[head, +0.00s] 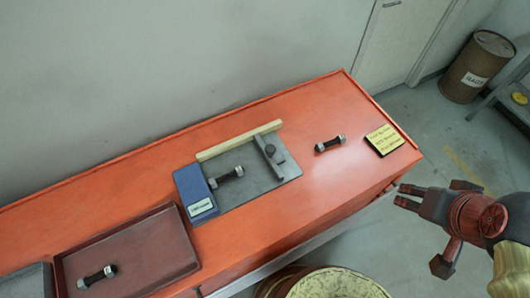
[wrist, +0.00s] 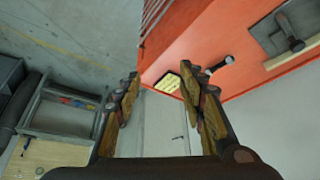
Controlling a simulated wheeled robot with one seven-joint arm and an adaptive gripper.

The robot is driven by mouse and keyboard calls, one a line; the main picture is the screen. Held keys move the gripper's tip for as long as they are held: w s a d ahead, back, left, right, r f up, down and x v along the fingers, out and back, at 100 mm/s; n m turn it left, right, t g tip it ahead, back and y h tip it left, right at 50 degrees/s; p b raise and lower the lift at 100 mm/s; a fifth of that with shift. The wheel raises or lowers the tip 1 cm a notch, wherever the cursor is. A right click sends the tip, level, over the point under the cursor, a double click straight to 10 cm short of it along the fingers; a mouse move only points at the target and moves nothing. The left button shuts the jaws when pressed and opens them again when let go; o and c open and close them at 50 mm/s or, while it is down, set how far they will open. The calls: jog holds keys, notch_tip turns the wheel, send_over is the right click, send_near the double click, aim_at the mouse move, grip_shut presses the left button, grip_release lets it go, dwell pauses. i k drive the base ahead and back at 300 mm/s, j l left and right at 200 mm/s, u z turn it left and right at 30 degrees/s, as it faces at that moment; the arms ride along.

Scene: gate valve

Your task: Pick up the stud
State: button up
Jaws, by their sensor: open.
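Three dark studs with pale nuts on their ends show in the head view. One stud (head: 330,143) lies on bare orange bench top near its right end. A second stud (head: 227,178) lies on the grey plate, and a third (head: 97,275) lies in the brown tray. My gripper (head: 402,196) is open and empty, off the bench's right end, apart from every stud. In the wrist view the open fingers (wrist: 159,80) frame the bench edge, and one stud (wrist: 219,65) shows beyond the right finger.
The orange bench (head: 300,200) carries a yellow label plate (head: 384,140), a blue block (head: 194,192), a cream strip (head: 240,140) and the brown tray (head: 130,252). A round drum top (head: 335,285) stands at the front. A rusty barrel (head: 477,68) stands back right.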

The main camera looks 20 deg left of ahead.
aim_at(240, 171)
jog(key=u, duration=1.95)
jog(key=j+z, duration=0.25)
jog(key=i+j, duration=0.05)
jog(key=j, duration=0.05)
